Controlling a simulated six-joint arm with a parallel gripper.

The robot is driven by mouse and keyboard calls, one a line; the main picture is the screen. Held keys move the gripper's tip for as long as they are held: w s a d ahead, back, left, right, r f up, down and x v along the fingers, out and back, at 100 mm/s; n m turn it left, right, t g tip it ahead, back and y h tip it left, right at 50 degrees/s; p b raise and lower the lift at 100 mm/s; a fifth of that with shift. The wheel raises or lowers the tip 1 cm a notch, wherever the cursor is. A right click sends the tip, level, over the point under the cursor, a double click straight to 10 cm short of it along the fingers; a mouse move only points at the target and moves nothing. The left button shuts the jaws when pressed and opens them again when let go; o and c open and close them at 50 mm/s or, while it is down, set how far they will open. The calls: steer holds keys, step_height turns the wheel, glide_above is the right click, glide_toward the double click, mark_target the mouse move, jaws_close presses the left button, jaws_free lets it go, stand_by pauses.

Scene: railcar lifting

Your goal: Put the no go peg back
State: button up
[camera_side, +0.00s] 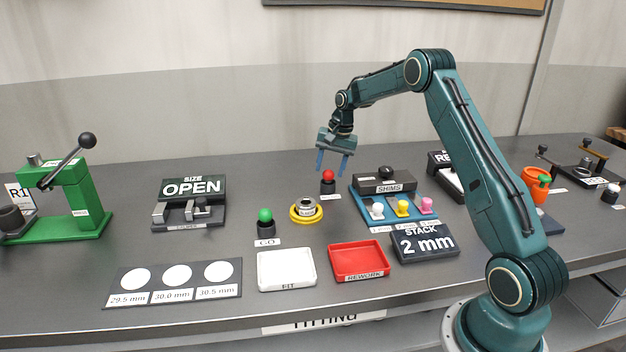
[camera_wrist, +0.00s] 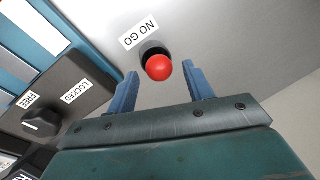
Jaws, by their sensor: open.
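The no go peg is the one with a red ball top (camera_side: 328,175). It stands upright on a dark base behind the ring-shaped gauge, with a small label in front of it. My gripper (camera_side: 331,167) points down above it, open and empty. In the wrist view the red ball (camera_wrist: 159,67) shows between and just beyond my fingertips (camera_wrist: 161,75), apart from both fingers. The NO GO label (camera_wrist: 139,32) lies beside it. The ball hides the peg's lower part in the wrist view.
The green-topped GO peg (camera_side: 265,215) and the yellow ring with a metal part (camera_side: 306,209) stand nearby. The blue shims tray (camera_side: 365,212) is close on the right; its LOCKED/FREE knob (camera_wrist: 40,122) shows in the wrist view. White (camera_side: 287,285) and red (camera_side: 358,275) trays lie in front.

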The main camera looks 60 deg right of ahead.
steer(key=a+v, duration=0.1)
steer(key=v, duration=0.9)
steer(key=shift+d+r, duration=0.35)
steer(key=shift+d, duration=0.1)
steer(key=s+a+r+n+t, duration=0.1)
steer(key=s+a+r+n, duration=0.1)
steer(key=s+a+r, duration=0.35)
steer(key=s+a+r+n, duration=0.2)
steer(key=a+r, duration=0.1)
steer(key=a, duration=0.5)
steer(key=s+a+r+n+t, duration=0.1)
steer(key=s+a+r+n, duration=0.1)
steer(key=s+a+r, duration=0.35)
steer(key=s+a+f+n, duration=0.2)
steer(key=s+a, duration=0.1)
steer(key=s, duration=0.3)
steer(key=s+a+f+n+t, duration=0.1)
steer(key=s+a+f+n, duration=0.1)
steer(key=s+a, duration=0.2)
steer(key=s+a+f+n+h, duration=0.1)
steer(key=s+a+f+n, duration=0.1)
steer(key=s, duration=0.7)
steer(key=shift+a+f+n, duration=0.4)
steer(key=shift+a+f, duration=0.05)
steer(key=shift+a, duration=0.6)
